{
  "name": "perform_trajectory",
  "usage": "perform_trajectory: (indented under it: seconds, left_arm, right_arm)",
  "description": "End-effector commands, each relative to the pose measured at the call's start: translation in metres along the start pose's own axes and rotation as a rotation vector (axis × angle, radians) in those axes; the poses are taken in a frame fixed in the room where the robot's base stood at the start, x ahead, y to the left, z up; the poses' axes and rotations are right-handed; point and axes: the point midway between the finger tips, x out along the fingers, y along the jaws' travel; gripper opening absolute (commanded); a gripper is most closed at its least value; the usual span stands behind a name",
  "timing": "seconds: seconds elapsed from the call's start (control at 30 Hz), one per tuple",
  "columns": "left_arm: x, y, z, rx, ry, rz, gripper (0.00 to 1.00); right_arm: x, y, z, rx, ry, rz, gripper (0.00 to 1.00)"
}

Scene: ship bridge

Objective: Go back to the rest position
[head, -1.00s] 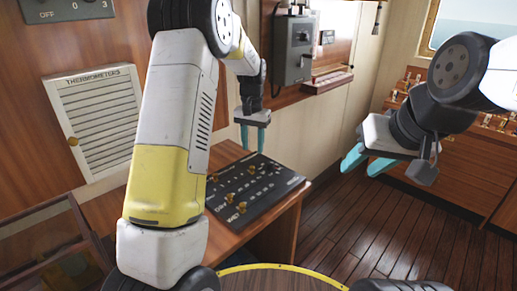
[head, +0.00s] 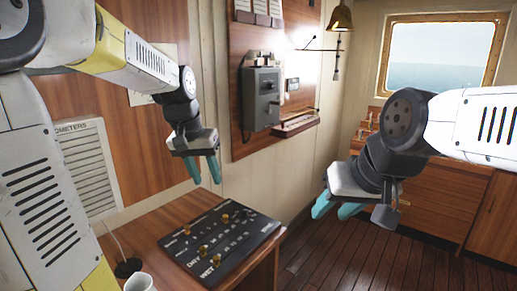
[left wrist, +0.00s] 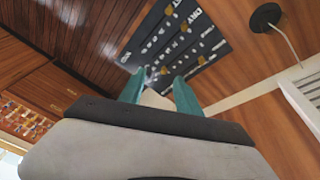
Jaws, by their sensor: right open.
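My left gripper (head: 204,170) hangs in the air above and behind the black switch panel on the wooden desk, with its teal fingers apart and nothing seen held in the head view. In the left wrist view its two fingers (left wrist: 160,92) also stand apart; a small pale patch shows between them, and I cannot tell what it is. My right gripper (head: 336,209) is raised at the right of the head view, clear of the furniture. Its teal fingers are apart and empty.
The desk carries the switch panel (head: 220,240), a black round base with a cord (head: 127,268) and a white mug (head: 140,284). A grey telephone box (head: 261,98) is on the wall board. A brass bell (head: 341,17) hangs at the back. Dark floor is clear between desk and cabinets.

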Motion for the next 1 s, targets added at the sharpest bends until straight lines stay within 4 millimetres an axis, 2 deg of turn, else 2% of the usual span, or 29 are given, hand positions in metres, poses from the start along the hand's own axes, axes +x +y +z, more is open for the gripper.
perform_trajectory:
  seconds: [0.03,0.2,0.4,0.5,0.7,1.0]
  left_arm:
    - [-0.014,0.002,0.017,-0.009,0.034,0.006,0.40]
    - [-0.043,0.011,0.070,-0.038,0.135,0.019,0.40]
    - [-0.056,0.021,0.126,-0.067,0.234,0.022,0.40]
    - [-0.056,0.024,0.144,-0.074,0.266,0.021,0.40]
    - [-0.055,0.026,0.157,-0.082,0.290,0.019,0.40]
    - [-0.055,0.026,0.157,-0.082,0.290,0.019,0.40]
  right_arm:
    - [0.000,0.000,0.000,0.000,0.000,0.000,0.41]
    - [0.000,0.000,0.000,0.000,0.000,0.000,0.41]
    - [0.000,0.000,0.000,0.000,0.000,0.000,0.41]
    - [0.000,0.000,0.000,0.000,0.000,0.000,0.41]
    - [0.000,0.000,0.000,0.000,0.000,0.000,0.41]
    - [0.000,0.000,0.000,0.000,0.000,0.000,0.41]
